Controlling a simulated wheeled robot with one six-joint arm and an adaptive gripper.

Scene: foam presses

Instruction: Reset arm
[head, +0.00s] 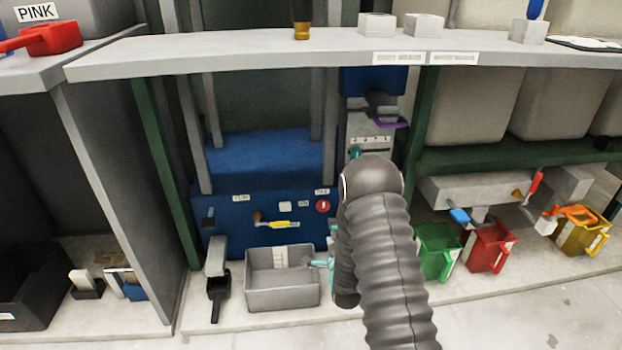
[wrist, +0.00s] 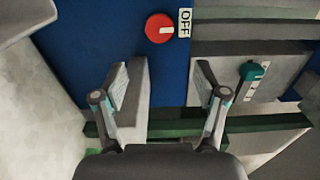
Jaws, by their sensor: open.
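My gripper (wrist: 163,92) is open in the wrist view, its two fingers apart with nothing held between them. The fingers point toward a blue machine panel (wrist: 85,50). A red round knob (wrist: 159,28) with an OFF label is ahead of the fingers. A teal knob (wrist: 253,70) sits to the right of the right finger. In the head view my dark ribbed arm rises at the centre right and hides part of the press. I cannot make out the gripper clearly there.
The blue press (head: 268,160) stands under a grey shelf (head: 230,52). A grey bin (head: 282,294) sits at its foot, with a black-handled tool (head: 216,284) to its left. Green (head: 437,245), red (head: 488,247) and yellow (head: 580,234) bins stand right of my arm.

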